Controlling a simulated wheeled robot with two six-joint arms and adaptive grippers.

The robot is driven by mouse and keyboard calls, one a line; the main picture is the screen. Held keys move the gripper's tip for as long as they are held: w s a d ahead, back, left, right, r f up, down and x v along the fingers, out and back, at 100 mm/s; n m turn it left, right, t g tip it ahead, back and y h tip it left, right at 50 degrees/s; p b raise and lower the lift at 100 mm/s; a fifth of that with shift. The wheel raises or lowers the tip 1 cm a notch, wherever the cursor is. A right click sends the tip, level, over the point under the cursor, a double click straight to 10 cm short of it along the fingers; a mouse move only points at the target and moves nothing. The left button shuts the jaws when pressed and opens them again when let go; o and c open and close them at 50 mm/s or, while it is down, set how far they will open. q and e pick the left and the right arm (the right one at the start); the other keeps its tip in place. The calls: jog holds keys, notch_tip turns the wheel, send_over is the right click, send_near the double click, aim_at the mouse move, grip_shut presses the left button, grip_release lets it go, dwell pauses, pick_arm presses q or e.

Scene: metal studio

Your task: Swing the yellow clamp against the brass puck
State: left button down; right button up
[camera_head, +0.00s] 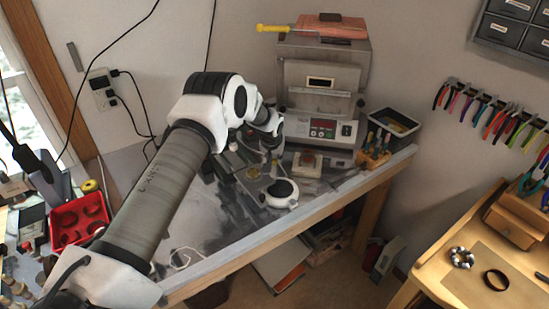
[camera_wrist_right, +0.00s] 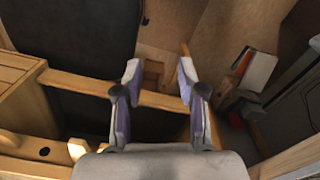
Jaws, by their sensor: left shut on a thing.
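My left arm reaches over the workbench in the head view, and my left gripper (camera_head: 274,165) is low over the bench top in front of the grey machine. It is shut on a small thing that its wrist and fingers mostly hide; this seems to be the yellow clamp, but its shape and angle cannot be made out. A small round yellowish piece (camera_head: 253,173), perhaps the brass puck, lies just left of the gripper; whether the clamp touches it is unclear. My right gripper (camera_wrist_right: 158,75) is open and empty in the right wrist view.
A grey machine (camera_head: 320,97) stands behind the gripper. A white round object (camera_head: 283,194) is in front. A red tray (camera_head: 79,219) is at left.

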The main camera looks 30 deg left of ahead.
aim_at(274, 165)
pick_arm(q)
jog(key=shift+f, duration=0.1)
jog(key=shift+f+m+b, duration=0.15)
jog(key=shift+m+b, duration=0.15)
jog(key=shift+b, duration=0.45)
jog(key=m+h+b, duration=0.1)
jog(key=m+b, duration=0.1)
jog(key=b, duration=0.2)
jog(key=s+d+m+h+b, duration=0.1)
jog(key=m+b, duration=0.2)
jog(key=b, duration=0.1)
jog(key=s+d+m+h+b, duration=0.1)
jog(key=m+b, duration=0.1)
jog(key=b, duration=0.2)
jog(key=shift+s+f+m, duration=0.15)
jog(key=shift+m, duration=0.15)
jog(key=shift+s+r+m+g+h+b, duration=0.15)
jog(key=shift+s+m+h+b, duration=0.2)
jog(key=shift+m+b, duration=0.4)
jog(key=shift+s+r+m+g+h+b, duration=0.15)
jog(key=shift+s+m+h+b, duration=0.15)
jog(key=shift+m+b, duration=0.45)
jog(key=c, duration=1.1)
grip_release()
jog(key=shift+w, duration=0.15)
jog(key=shift+o, duration=0.2)
jog(key=v, duration=1.2)
